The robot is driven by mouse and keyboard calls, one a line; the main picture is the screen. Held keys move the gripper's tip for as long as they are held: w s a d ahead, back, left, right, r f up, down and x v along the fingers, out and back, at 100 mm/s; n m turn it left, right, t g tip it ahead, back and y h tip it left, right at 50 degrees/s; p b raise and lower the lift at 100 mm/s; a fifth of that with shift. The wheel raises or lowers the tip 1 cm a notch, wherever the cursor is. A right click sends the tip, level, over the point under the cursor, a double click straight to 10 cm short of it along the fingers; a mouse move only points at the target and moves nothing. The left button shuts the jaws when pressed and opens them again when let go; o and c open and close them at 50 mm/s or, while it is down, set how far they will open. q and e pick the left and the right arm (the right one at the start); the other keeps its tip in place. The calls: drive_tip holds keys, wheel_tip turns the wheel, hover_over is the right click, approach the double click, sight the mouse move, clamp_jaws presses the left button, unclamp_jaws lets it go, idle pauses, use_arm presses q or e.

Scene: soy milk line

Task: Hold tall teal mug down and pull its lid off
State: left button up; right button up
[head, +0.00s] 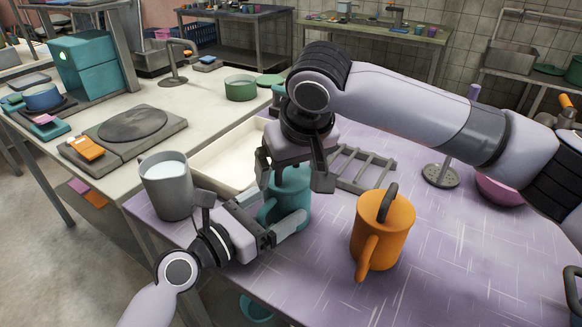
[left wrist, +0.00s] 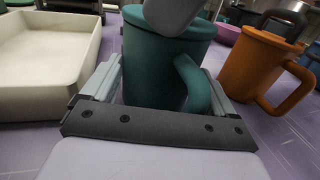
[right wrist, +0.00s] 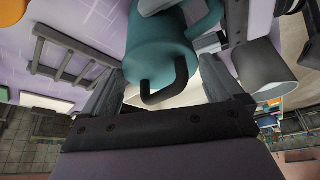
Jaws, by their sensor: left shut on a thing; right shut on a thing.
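The tall teal mug (head: 288,205) stands upright on the purple table, partly hidden by my grippers. My left gripper (head: 275,214) is shut on its body from the front, one finger on each side; the body and its handle show in the left wrist view (left wrist: 150,75). My right gripper (head: 293,174) points down from above and is shut on the lid. The teal lid (right wrist: 160,62), with a dark loop handle (right wrist: 165,92), is between its fingers in the right wrist view. Whether a gap exists between lid and mug cannot be told.
An orange mug (head: 383,235) with a dark-handled lid stands close on the right. A grey pitcher (head: 168,187) of white liquid stands left. A cream tray (head: 215,160) and a grey rack (head: 362,168) lie behind.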

sight(291, 180)
drive_tip(key=shift+r, duration=0.15)
idle(0.5)
drive_tip(key=shift+r, duration=1)
drive_tip(key=shift+r, duration=2)
use_arm(q)
drive_tip(key=o, duration=1.3)
drive_tip(key=shift+c, duration=0.2)
